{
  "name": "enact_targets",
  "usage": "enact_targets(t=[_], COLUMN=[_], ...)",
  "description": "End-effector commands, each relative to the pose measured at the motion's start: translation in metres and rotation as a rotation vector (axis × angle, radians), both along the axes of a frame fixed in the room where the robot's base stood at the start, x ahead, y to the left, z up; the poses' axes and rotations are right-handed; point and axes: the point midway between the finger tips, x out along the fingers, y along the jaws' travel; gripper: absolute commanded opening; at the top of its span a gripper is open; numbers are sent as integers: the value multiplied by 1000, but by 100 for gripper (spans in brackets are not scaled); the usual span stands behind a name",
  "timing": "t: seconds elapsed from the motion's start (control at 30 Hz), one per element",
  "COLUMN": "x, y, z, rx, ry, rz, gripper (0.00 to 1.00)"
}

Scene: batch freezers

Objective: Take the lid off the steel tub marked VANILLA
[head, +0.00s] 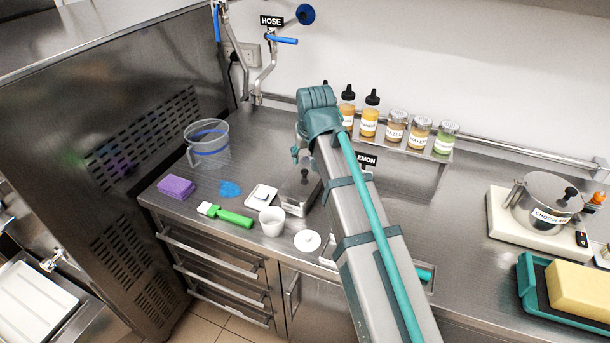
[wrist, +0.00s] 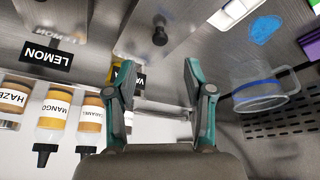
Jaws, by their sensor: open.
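A steel lid with a black knob (wrist: 160,32) shows in the wrist view, just beyond my fingertips. A black label reading "VA" (wrist: 139,76) is partly hidden by my left-hand finger; the rest of its word is covered. In the head view a steel tub (head: 297,207) with a dark knob stands just left of my arm, partly hidden by it; its marking cannot be read there. My gripper (wrist: 158,65) is open and empty, its two fingers apart with the knob between and beyond them. In the head view my arm hides most of it.
A LEMON label (wrist: 45,57) stands beside this tub. Bottles and jars (head: 396,128) line the wall rack. A clear jug (head: 208,143), white scale (head: 262,197), white cup (head: 272,221) and green-handled spatula (head: 228,215) lie left. A CHOCOLATE pot (head: 546,205) stands right.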

Motion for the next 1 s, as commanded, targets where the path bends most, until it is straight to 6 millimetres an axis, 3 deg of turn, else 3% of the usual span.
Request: enact_targets(t=[0.2,0.57,1.0], x=[10,15,28], y=[3,4,7], z=[-24,-40,-80], rx=[1,2,2], ry=[1,1,0], rz=[-1,0,0], gripper=[53,53,53])
